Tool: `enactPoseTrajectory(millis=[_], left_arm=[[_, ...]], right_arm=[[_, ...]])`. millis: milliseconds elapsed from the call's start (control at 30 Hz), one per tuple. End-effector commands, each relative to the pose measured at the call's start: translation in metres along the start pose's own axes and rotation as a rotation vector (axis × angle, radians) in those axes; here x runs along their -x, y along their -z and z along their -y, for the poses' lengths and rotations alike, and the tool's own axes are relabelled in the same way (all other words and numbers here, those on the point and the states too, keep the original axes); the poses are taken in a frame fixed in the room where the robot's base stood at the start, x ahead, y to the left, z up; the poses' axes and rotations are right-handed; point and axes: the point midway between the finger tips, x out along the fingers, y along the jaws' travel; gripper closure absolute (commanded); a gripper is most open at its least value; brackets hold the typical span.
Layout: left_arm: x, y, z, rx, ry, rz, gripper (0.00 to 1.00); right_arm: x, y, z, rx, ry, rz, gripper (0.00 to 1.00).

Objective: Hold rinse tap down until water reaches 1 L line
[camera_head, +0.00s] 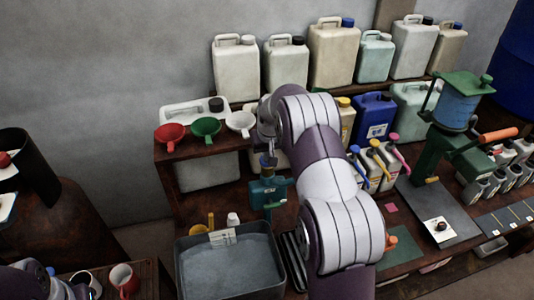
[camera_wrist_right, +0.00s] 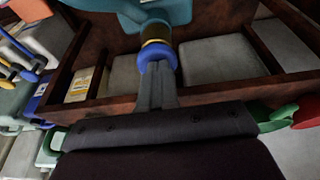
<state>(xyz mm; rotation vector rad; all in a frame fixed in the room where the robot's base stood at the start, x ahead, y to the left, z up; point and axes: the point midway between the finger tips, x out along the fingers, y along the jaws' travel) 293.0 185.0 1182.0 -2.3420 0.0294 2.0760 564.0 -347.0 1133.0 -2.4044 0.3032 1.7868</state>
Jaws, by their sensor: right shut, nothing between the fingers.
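The rinse tap (camera_head: 268,190) is a teal body on the bench's left part, above the back edge of a grey basin (camera_head: 182,268). My right gripper (camera_head: 268,160) is shut and empty, pointing down at the tap's top. In the right wrist view its fingertips (camera_wrist_right: 157,70) meet the tap's blue cap (camera_wrist_right: 157,52), with a yellow band and the teal body (camera_wrist_right: 155,14) beyond. I cannot tell how hard they press. The basin's floor looks grey-blue; I cannot make out a water level or a 1 L line.
A white label card (camera_head: 222,237) sits at the basin's back rim. Red (camera_head: 170,135), green (camera_head: 206,128) and white (camera_head: 241,122) funnels stand on the shelf left of my right arm. Several bottles and a green press (camera_head: 440,150) crowd the right.

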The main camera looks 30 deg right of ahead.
Motion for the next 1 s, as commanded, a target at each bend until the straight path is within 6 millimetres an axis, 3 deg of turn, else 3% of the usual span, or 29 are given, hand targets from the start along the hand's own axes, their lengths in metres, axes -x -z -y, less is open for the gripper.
enactPoseTrajectory(millis=[33,500,733,800,1000], left_arm=[[-0.001,0.0,0.0,0.0,0.0,0.0,1.0],[0.003,0.0,0.0,0.0,0.0,0.0,1.0],[0.038,0.005,0.0,0.0,0.0,0.0,1.0],[0.013,0.002,0.0,0.0,0.0,-0.001,1.0],[-0.004,-0.001,0.0,0.0,0.0,0.001,1.0]], right_arm=[[-0.006,-0.007,0.001,0.0,0.001,0.019,1.0],[-0.001,-0.005,0.001,0.0,0.001,0.018,1.0],[0.049,0.012,0.005,0.003,0.0,0.007,1.0],[0.053,0.009,0.004,0.002,0.0,0.0,1.0],[0.101,0.01,0.004,0.002,-0.001,-0.003,1.0]])
